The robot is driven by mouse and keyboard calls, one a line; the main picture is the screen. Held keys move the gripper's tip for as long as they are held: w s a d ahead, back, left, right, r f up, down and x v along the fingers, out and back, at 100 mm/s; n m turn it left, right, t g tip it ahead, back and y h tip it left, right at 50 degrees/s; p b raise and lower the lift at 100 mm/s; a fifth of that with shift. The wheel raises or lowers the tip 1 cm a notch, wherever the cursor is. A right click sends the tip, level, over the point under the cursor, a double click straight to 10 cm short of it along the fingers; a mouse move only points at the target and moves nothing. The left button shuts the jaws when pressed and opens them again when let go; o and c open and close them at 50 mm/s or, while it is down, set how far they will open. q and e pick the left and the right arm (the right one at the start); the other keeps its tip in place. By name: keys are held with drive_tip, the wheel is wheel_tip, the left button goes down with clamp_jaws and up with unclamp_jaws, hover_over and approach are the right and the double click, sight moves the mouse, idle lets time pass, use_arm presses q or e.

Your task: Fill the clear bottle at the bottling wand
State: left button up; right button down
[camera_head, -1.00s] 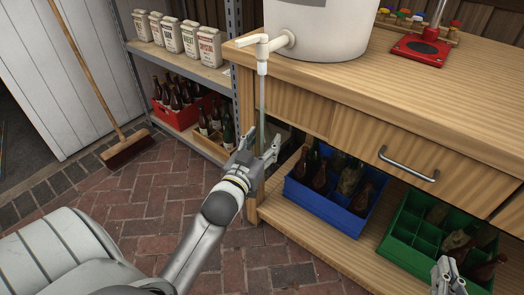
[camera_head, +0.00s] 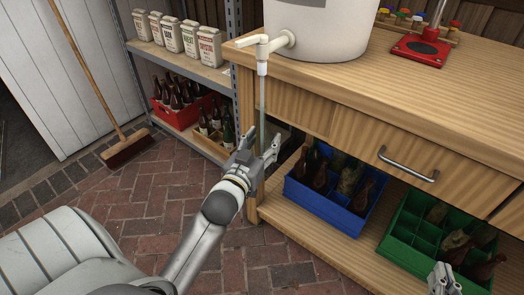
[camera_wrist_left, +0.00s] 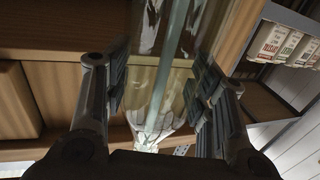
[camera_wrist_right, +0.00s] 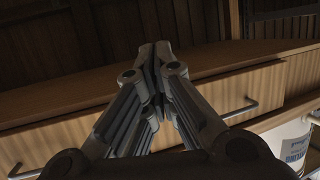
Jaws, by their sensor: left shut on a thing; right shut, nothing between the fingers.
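The white spigot (camera_head: 264,46) sticks out from the white bucket (camera_head: 318,28) over the bench's left end. The thin bottling wand (camera_head: 262,98) hangs straight down from it. My left gripper (camera_head: 262,146) is shut below the spigot at the wand's lower part. In the left wrist view its fingers (camera_wrist_left: 156,88) hold the clear bottle (camera_wrist_left: 146,112), with the wand running along inside the glass. The bottle hardly shows in the head view, and I cannot tell its liquid level. My right gripper (camera_head: 444,280) is shut and empty, and also shows in its wrist view (camera_wrist_right: 154,58).
The wooden bench (camera_head: 450,95) has a drawer handle (camera_head: 408,165). Below it sit a blue crate (camera_head: 325,203) and a green crate (camera_head: 405,247) with brown bottles. A red capper (camera_head: 420,48) stands on top. A broom (camera_head: 128,148) leans left; the brick floor is open.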

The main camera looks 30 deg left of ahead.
drive_tip(key=shift+s+d+f+g, duration=0.15)
drive_tip(key=shift+s+f+g, duration=0.15)
drive_tip(key=shift+f, duration=0.25)
drive_tip(key=shift+s+d+f+g, duration=0.15)
drive_tip(key=shift+s+f+g, duration=0.15)
drive_tip(key=shift+f, duration=0.2)
idle(2.6)
drive_tip(key=shift+w+r, duration=0.2)
drive_tip(key=shift+r, duration=0.1)
idle(0.5)
drive_tip(key=shift+s+f, duration=0.2)
drive_tip(key=shift+f, duration=0.05)
idle(3.3)
